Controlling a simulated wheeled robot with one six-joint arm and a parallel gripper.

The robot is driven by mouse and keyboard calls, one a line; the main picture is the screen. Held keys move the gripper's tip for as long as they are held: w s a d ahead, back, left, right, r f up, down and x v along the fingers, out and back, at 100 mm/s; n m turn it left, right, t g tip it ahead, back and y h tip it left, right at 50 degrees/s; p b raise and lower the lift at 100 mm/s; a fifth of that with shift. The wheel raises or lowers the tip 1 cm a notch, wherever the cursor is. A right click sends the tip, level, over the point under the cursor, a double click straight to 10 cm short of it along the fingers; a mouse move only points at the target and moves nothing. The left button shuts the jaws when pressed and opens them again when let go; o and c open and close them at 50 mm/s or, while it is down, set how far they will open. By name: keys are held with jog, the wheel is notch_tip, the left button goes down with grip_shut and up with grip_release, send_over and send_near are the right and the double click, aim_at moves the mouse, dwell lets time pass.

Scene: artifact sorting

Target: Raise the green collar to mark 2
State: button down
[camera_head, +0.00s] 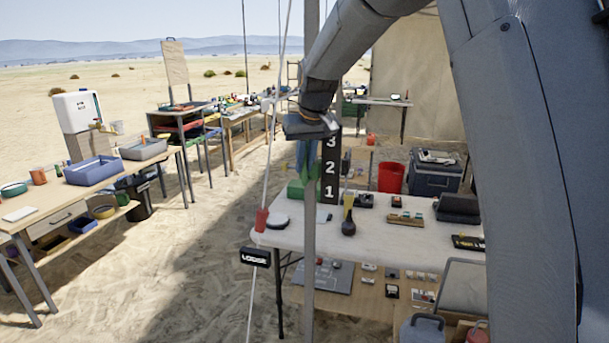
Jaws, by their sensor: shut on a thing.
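My gripper (308,172) points down from the arm in the middle of the view, just left of a dark board (330,172) with white marks 3, 2 and 1 from top to bottom. Its bluish fingers are shut on the green collar (315,171), of which only a small part shows. The collar appears about level with mark 2 in this view. A grey pole in front hides part of the fingers and collar, so its exact height is unclear.
A green block (296,190) and a dark-bulbed tool (348,226) are on the pale table (390,238). A line with a red piece (261,220) and a "LOOSE" sign (256,257) hangs at the left. The upright grey pole (308,270) stands close in front.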

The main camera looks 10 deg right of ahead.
notch_tip(320, 180, up, 2)
jog(key=c, duration=1.8)
grip_release()
jog(key=shift+f, duration=0.1)
jog(key=shift+o, duration=0.2)
jog(key=b+v, duration=0.2)
jog(key=v, duration=0.5)
jog(key=shift+r, duration=0.35)
jog(key=shift+s, duration=0.15)
